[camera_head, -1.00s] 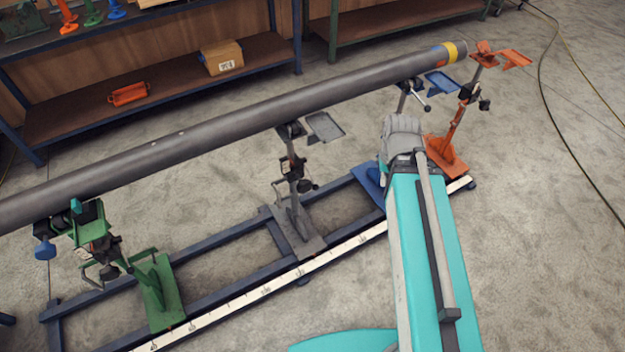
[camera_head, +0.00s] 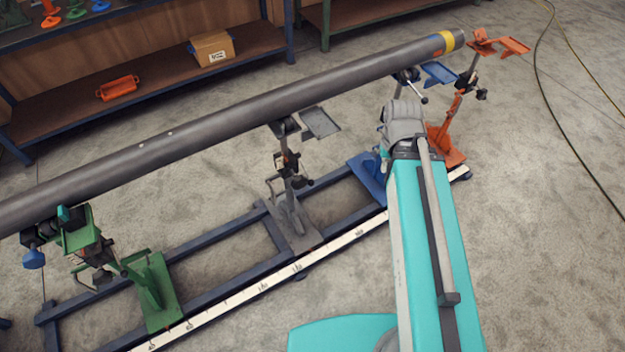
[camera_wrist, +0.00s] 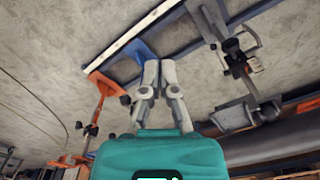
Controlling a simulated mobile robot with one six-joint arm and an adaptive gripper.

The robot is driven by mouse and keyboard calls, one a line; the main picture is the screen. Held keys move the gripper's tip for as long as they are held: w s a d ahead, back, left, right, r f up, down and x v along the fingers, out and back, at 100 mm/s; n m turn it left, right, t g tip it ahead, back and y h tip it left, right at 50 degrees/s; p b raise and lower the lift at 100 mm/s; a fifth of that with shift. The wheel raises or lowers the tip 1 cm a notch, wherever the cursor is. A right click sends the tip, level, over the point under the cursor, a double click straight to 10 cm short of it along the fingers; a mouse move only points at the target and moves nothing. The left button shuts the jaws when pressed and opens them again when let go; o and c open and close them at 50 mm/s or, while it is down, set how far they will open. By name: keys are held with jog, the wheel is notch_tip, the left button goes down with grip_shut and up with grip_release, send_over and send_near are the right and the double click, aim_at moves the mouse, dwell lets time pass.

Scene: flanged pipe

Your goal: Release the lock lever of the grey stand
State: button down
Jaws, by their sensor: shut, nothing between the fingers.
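The grey stand (camera_head: 290,220) stands upright on the blue rail frame, its head under the long pipe (camera_head: 230,110). Small dark clamp parts (camera_head: 303,182) and a thin bent handle (camera_head: 271,188) sit on its column; I cannot tell for sure which is the lock lever. In the wrist view the grey stand (camera_wrist: 208,17) appears at upper right, with its clamp parts (camera_wrist: 255,65) mid-column. My gripper (camera_wrist: 158,66) shows its grey fingers left of this column, shut and empty, apparently apart from the stand. In the head view my gripper is hidden.
A green stand (camera_head: 155,295) is at left. A blue stand (camera_head: 366,178) and an orange stand (camera_head: 444,148) are toward the right end. A white scale strip (camera_head: 235,300) runs along the frame's near side. Shelves (camera_head: 170,75) stand behind. Floor at right is clear except cables.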

jog(key=w+a+f+m+y+b, duration=0.1)
jog(key=w+a+f+y+b, duration=0.15)
jog(key=w+f+b, duration=0.45)
jog(key=w+a+f+m+t+y+b, duration=0.1)
jog(key=w+a+f+y+b, duration=0.15)
jog(key=f+b, duration=0.85)
jog(key=w+a+f+m+y+b, duration=0.15)
jog(key=w+a+f+b, duration=0.25)
jog(key=f+b, duration=0.45)
jog(key=m+t+y+b, duration=0.25)
jog(key=y+b, duration=0.45)
jog(key=b, duration=2.2)
send_near(305, 170)
notch_tip(305, 170, down, 6)
jog(key=w+d, duration=0.2)
jog(key=shift+w, duration=0.1)
jog(key=b+x, duration=0.3)
jog(key=x, duration=0.7)
jog(key=shift+s+d+r+p, duration=0.25)
jog(key=shift+s+r, duration=0.05)
jog(key=shift+s, duration=0.35)
jog(key=shift+s+d+r+p, duration=0.25)
jog(key=shift+s+r+p, duration=0.1)
jog(key=shift+s, duration=0.25)
jog(key=shift+s+d+r+p, duration=0.2)
jog(key=shift+s+d+r, duration=0.1)
jog(key=shift+s, duration=0.35)
